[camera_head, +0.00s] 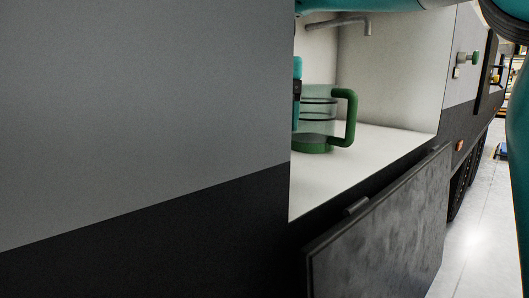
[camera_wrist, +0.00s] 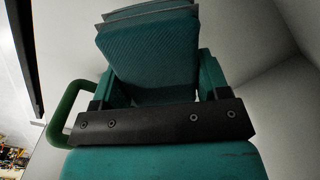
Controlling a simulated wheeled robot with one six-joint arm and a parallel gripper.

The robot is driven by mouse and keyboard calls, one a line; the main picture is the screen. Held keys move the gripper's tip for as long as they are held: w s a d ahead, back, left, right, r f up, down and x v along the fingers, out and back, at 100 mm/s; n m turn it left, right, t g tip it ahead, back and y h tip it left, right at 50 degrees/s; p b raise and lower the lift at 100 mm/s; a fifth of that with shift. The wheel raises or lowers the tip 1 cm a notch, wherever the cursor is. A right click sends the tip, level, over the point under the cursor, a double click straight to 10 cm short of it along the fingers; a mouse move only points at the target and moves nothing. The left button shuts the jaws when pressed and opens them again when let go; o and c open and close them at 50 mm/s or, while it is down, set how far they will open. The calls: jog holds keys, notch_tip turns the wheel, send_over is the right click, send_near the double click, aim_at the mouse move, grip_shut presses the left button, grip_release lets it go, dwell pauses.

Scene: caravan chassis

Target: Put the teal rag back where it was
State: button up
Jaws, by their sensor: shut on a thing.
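The teal rag (camera_wrist: 152,48) is a folded, ribbed block with dark edges, seen in the wrist view. My gripper (camera_wrist: 157,78) is shut on it, with one teal finger on each side. In the head view, part of my gripper (camera_head: 297,78) shows inside the open compartment, at the near wall's edge. That wall hides the rest of it, and I cannot make out the rag there. Whether the rag touches any surface is not clear.
A clear jug with a green handle (camera_head: 350,118) stands on the white compartment floor (camera_head: 380,145), close beside my gripper; its handle also shows in the wrist view (camera_wrist: 66,112). A grey tap (camera_head: 345,22) hangs above. The dark flap (camera_head: 385,225) hangs open below the opening.

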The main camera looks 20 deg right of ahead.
notch_tip(320, 180, down, 4)
jog(key=b, duration=0.3)
jog(key=shift+f+b, duration=0.15)
jog(key=shift+b, duration=0.2)
jog(key=shift+f, duration=0.25)
jog(key=shift+w+r, duration=0.15)
jog(key=o, duration=0.8)
notch_tip(320, 180, up, 8)
jog(key=p, duration=0.7)
jog(key=shift+f, duration=0.25)
